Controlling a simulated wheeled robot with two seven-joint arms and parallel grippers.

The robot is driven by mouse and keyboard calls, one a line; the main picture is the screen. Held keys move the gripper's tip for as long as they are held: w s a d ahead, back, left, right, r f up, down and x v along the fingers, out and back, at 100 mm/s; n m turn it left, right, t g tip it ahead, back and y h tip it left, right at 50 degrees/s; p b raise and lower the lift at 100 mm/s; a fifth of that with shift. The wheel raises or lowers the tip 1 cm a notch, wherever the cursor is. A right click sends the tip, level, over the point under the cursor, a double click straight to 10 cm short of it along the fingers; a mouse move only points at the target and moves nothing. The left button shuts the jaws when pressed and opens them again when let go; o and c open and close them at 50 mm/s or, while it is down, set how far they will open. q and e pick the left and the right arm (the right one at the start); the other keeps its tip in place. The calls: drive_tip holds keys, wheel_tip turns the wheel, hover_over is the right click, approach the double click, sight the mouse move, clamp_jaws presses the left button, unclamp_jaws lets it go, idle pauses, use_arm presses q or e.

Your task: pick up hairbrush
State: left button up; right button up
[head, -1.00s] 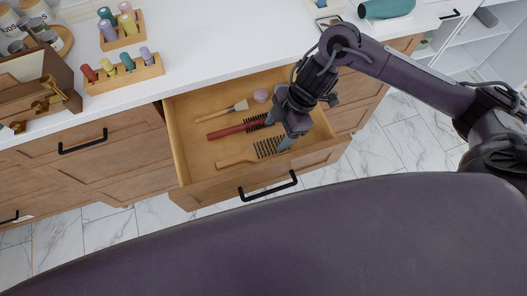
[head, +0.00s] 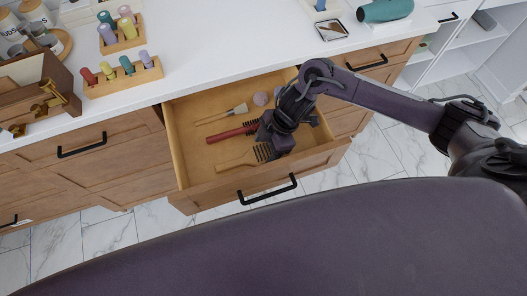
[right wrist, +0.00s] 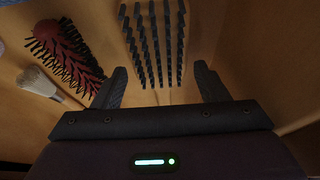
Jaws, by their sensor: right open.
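A wooden hairbrush with black bristles (head: 236,163) lies in the open drawer near its front wall. In the right wrist view its bristle rows (right wrist: 152,45) stand up between and beyond the two fingers. A red-handled round brush (head: 232,133) lies behind it; its red and black bristle head (right wrist: 62,50) is at the upper left of the right wrist view. My right gripper (right wrist: 161,82) is open, with nothing held, low in the drawer. In the head view my right gripper (head: 274,145) covers part of the bristle ends. My left gripper is not in view.
The drawer (head: 182,160) also holds a makeup brush (head: 222,114) and a small pink round item (head: 261,98). The drawer's walls and black handle (head: 268,189) are close to my right gripper. The white counter (head: 215,45) above holds bottle racks and a teal hairdryer (head: 385,10).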

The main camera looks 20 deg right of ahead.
drive_tip(key=shift+f, duration=0.2)
idle(0.5)
drive_tip(key=c, duration=0.7)
